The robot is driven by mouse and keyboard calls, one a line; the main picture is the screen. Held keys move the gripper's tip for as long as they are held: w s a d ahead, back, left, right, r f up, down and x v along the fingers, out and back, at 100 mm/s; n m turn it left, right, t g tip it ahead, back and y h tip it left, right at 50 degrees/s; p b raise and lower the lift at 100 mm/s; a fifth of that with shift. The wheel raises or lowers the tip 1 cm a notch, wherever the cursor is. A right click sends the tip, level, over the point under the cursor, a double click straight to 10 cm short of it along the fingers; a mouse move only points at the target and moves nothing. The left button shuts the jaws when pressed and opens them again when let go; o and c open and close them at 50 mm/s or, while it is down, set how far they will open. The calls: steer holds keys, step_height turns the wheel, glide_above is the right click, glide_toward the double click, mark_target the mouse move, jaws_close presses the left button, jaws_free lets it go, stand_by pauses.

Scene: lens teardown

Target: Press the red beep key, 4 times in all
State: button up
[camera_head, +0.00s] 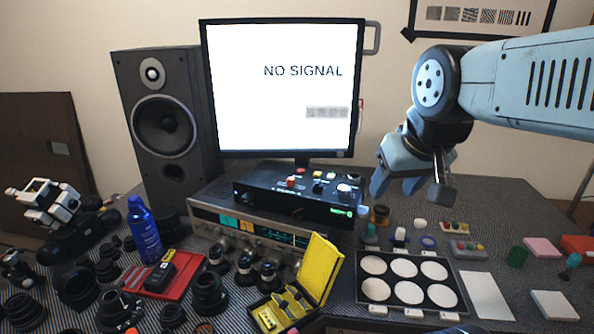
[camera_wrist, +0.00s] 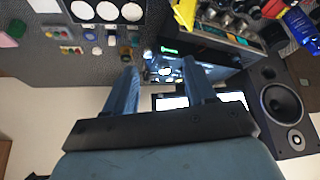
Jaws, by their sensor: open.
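A black control box (camera_head: 270,203) with a green readout sits on top of the silver amplifier, below the monitor. Its top carries a red key (camera_head: 291,182), a second red knob or key (camera_head: 301,171), a yellow one (camera_head: 318,175) and pale knobs (camera_head: 344,188). Labels are too small to read, so I cannot tell which red one is the beep key. My gripper (camera_head: 397,188) is open and empty, above and right of the box, not touching it. In the wrist view the open fingers (camera_wrist: 160,68) frame part of the box top; the red keys are not clear there.
The monitor (camera_head: 282,85) reads "NO SIGNAL" behind the box, with a speaker (camera_head: 160,120) to its left. A yellow open case (camera_head: 318,272) stands in front. Small pads with coloured buttons (camera_head: 467,249) and a tray of white discs (camera_head: 389,298) lie to the right.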

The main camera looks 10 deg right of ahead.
jaws_close()
stand_by(0.3)
stand_by(1.1)
